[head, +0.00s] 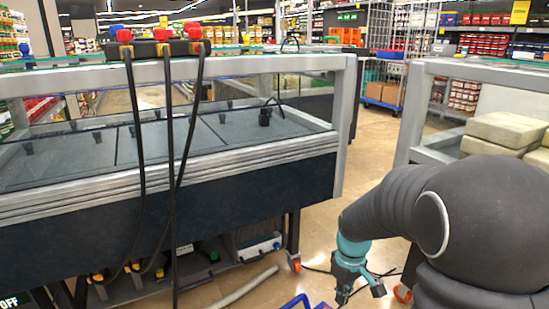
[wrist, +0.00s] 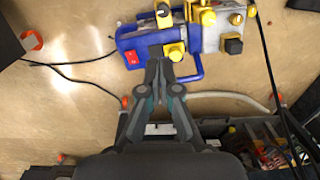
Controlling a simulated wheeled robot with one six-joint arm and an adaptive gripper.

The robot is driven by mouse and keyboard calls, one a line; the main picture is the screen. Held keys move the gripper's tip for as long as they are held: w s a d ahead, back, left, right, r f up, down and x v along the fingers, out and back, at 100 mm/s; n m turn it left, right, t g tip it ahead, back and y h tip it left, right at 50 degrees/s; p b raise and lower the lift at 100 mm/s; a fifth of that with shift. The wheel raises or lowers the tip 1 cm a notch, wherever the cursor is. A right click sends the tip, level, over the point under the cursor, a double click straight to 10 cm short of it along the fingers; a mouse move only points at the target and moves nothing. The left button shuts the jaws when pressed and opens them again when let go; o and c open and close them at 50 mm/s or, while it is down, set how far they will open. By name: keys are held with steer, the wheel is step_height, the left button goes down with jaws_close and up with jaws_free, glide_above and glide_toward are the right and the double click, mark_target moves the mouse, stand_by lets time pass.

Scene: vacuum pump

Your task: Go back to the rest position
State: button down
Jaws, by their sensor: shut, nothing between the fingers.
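My gripper (wrist: 158,92) is shut with nothing between its fingers. In the wrist view it points at the floor, with its tips in front of a blue and grey vacuum pump (wrist: 172,42) with yellow caps and a red switch. I cannot tell the exact gap between tips and pump. In the head view my gripper (head: 352,290) hangs low at the bottom right, below the teal wrist. Only a bit of the pump's blue handle (head: 296,300) shows at the bottom edge there.
A freezer cabinet (head: 170,195) with a glass top fills the left, with black hoses hanging over it. Another cabinet (head: 415,110) stands at the right, beside my arm. A pale hose (head: 245,288) and dark cables lie on the floor. An open aisle (head: 370,150) runs between the cabinets.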

steer(key=s+a+r+m+t+p, duration=0.1)
steer(key=s+r+m+t+p, duration=0.3)
steer(key=s+r, duration=1.5)
step_height(320, 180, up, 2)
steer(key=shift+r+m+t+p, duration=0.25)
steer(key=shift+m+t+p, duration=0.15)
steer(key=shift+m+t, duration=0.55)
steer(key=shift+a, duration=0.1)
